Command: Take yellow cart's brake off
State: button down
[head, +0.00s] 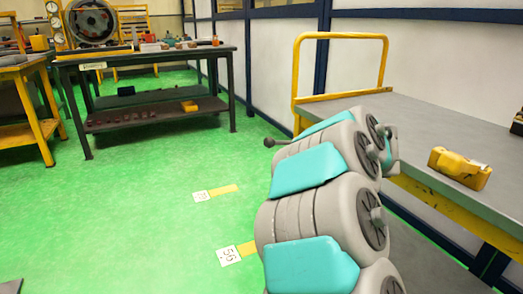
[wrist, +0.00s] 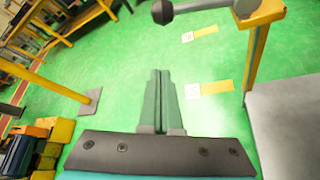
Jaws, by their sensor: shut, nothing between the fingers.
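The yellow cart (head: 430,135) stands at the right of the head view, with a grey top and a yellow tube handle. Its grey top (wrist: 290,125) and a yellow post show at the right of the wrist view. A grey lever with a round knob (wrist: 162,12), seemingly the brake, sticks out left from the post's top. A dark knob on a rod (head: 270,142) also shows beside my arm in the head view. My gripper (wrist: 160,72) is shut and empty, apart from the lever, with its fingertips below the knob in the picture. My arm hides the gripper in the head view.
A yellow tool (head: 460,168) lies on the cart's top. A dark workbench (head: 150,55) with parts stands at the back left, beside a yellow-legged table. Yellow boxes (wrist: 50,145) are at the wrist view's lower left. The green floor between (head: 120,210) is clear, with number markers.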

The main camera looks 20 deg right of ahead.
aim_at(282, 144)
dwell(0.4)
jog(key=x, duration=1)
jog(key=d+r, duration=0.1)
jog(key=d+r+p, duration=0.1)
jog(key=r, duration=0.1)
jog(key=shift+w+r, duration=0.15)
jog(key=shift+w, duration=0.25)
jog(key=shift+r+p, duration=0.1)
jog(key=shift+p, duration=0.25)
jog(key=shift+r+p, duration=0.3)
